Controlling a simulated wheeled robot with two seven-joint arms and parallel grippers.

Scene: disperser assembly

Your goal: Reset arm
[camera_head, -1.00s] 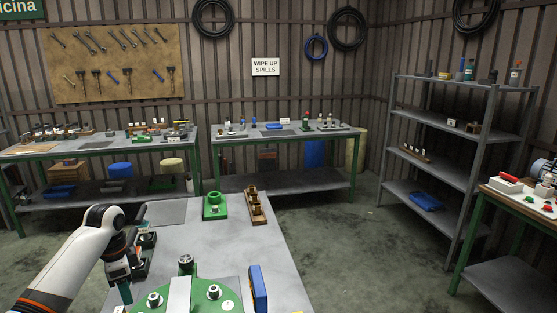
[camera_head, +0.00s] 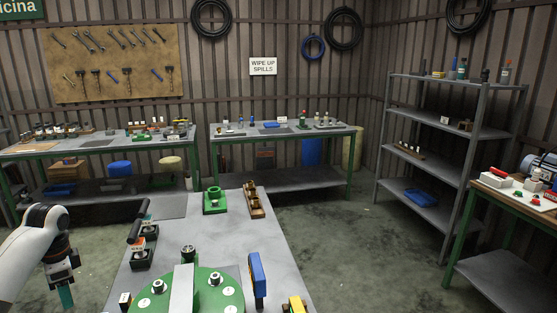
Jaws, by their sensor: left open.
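My left gripper (camera_head: 66,294) hangs at the lower left of the head view, pointing down, off the left side of the near table. It is open, and I see nothing held in it. A green round assembly (camera_head: 205,296) with bolts and a grey bar across it sits at the table's near end. A green fixture (camera_head: 215,201) stands at the table's far end. A brown wooden holder (camera_head: 255,200) with several small parts is beside it. My right gripper is not in view.
The near grey table (camera_head: 225,232) has clear room in its middle. Black holders (camera_head: 142,259) stand along its left edge, and a blue part (camera_head: 258,274) stands at its right edge. Workbenches line the back wall. A metal shelf (camera_head: 435,165) stands at the right.

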